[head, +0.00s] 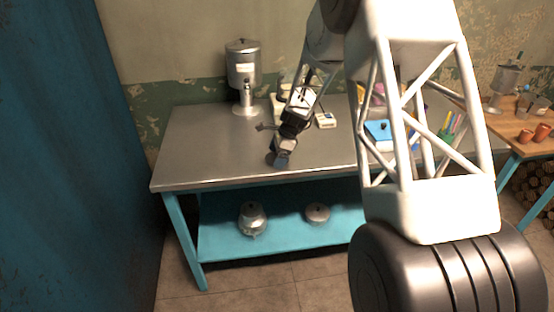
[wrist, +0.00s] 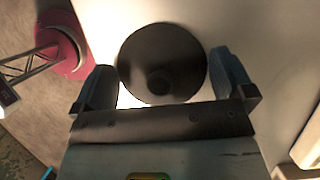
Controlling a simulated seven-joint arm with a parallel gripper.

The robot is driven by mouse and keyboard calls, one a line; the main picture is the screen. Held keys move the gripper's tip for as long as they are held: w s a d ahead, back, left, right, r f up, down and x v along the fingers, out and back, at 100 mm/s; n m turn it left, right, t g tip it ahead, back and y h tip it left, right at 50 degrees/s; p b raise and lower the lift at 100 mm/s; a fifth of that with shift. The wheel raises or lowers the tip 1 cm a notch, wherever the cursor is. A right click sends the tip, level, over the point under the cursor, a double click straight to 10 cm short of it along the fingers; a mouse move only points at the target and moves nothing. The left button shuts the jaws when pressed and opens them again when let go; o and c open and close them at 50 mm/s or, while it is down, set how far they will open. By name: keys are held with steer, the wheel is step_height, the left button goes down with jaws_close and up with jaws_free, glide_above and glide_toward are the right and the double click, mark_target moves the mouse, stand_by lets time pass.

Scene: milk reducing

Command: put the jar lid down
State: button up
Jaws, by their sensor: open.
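In the head view my gripper (head: 280,159) points down low over the front part of the metal table (head: 215,150). There the lid is mostly hidden by the gripper, and its exact contact with the table cannot be told.
A metal dispenser (head: 243,75) stands at the table's back. A small white device (head: 326,120) and a blue box (head: 378,130) lie to the right of the gripper. A metal jar (head: 252,218) and a smaller pot (head: 317,212) stand on the lower shelf. The table's left side is clear.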

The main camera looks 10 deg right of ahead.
mark_target(271, 158)
stand_by(0.4)
steer(key=c, duration=0.6)
steer(key=shift+r, duration=0.7)
step_height(271, 158, up, 2)
steer(key=shift+r, duration=0.1)
steer(key=s, duration=0.5)
steer(key=s+r, duration=0.1)
steer(key=s, duration=1)
steer(key=shift+d+r, duration=0.2)
steer(key=shift+d, duration=0.2)
